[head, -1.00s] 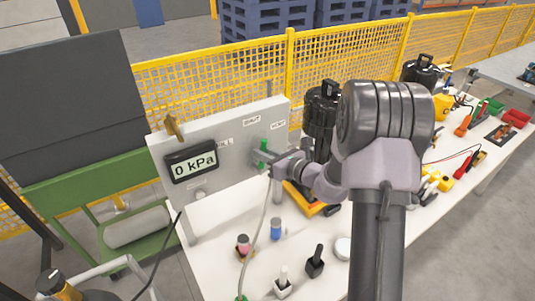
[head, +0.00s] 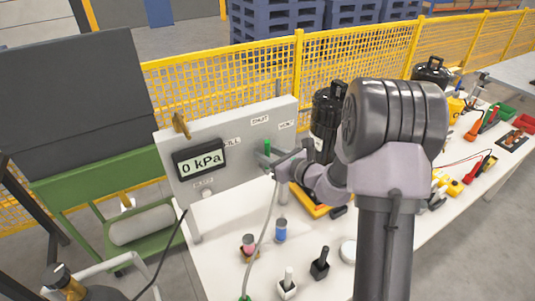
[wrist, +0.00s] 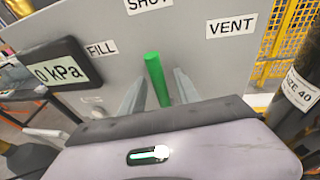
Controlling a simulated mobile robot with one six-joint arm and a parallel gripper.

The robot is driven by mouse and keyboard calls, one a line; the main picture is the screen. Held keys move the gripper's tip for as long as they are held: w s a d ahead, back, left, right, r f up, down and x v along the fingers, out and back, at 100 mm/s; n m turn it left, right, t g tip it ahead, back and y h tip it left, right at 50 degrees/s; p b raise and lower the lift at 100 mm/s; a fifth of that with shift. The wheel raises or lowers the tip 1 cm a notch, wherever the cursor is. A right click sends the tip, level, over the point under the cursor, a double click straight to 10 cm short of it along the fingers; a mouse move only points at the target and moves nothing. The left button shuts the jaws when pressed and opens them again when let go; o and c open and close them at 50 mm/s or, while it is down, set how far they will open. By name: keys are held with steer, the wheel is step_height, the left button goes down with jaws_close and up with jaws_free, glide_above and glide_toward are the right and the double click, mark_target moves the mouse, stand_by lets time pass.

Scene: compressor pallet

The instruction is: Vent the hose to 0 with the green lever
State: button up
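The green lever (wrist: 157,80) stands nearly upright on the grey panel (wrist: 100,18), leaning slightly left at its top, below the SHUT label (wrist: 149,4). The VENT label (wrist: 231,26) is to its right and the FILL label (wrist: 102,48) to its left. My gripper (wrist: 159,90) has its two fingers apart, one on each side of the lever, with visible gaps. In the head view the lever (head: 267,147) shows beside my gripper (head: 277,160). The display (head: 200,158) reads 0 kPa. The pale hose (head: 266,230) hangs down in front of the panel.
A black cylinder (head: 325,125) stands close to the panel's right. Small bottles and black-handled items, including a blue one (head: 281,230), stand on the white table (head: 220,255) in front. A yellow mesh fence (head: 220,85) runs behind.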

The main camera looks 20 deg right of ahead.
steer(key=p+v, duration=0.2)
steer(key=v, duration=1.5)
steer(key=shift+s, duration=0.2)
